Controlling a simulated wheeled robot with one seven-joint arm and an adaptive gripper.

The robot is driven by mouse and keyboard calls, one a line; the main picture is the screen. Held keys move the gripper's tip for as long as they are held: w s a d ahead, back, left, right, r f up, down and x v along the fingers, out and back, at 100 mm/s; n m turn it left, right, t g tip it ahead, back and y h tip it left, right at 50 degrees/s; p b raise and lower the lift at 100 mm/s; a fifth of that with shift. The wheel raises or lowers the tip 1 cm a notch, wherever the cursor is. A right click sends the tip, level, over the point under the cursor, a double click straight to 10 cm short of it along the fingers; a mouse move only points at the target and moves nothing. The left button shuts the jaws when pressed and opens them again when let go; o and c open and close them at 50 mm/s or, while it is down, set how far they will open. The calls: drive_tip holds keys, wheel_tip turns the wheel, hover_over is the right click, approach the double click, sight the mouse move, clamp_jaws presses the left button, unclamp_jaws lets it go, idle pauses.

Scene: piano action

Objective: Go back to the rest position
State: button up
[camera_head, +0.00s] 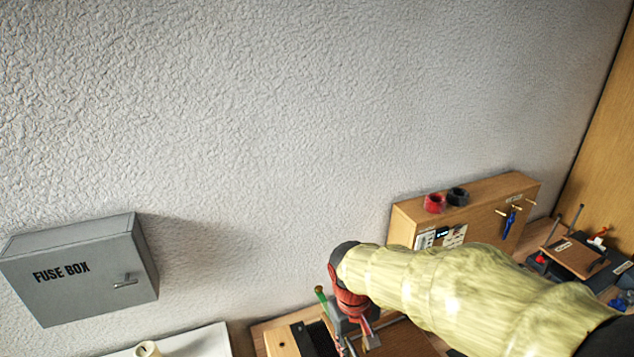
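My arm (450,285) reaches in from the lower right, covered in a pale yellow sleeve. Its end is black and red. My gripper (358,338) points down at the bottom edge of the picture, over a wooden board with a dark part. The fingertips are partly cut off and small, so I cannot tell whether they are open or shut, or whether they hold anything. A green-tipped rod (321,296) shows just left of my gripper.
A grey fuse box (75,268) is on the wall at left. A wooden box (480,205) with red and black rolls (435,203) on top stands behind my arm. A white surface (205,342) with a cream cylinder (147,349) is at bottom left. Tools crowd the right.

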drive_tip(key=s+d+m+t+y+b, duration=0.1)
drive_tip(key=s+d+m+t+b, duration=0.3)
drive_tip(key=s+d+b, duration=0.6)
drive_tip(key=s+t+b, duration=0.1)
drive_tip(key=s+b, duration=0.1)
drive_tip(key=s, duration=0.2)
drive_tip(key=shift+s+d+b, duration=0.15)
drive_tip(key=shift+b, duration=0.2)
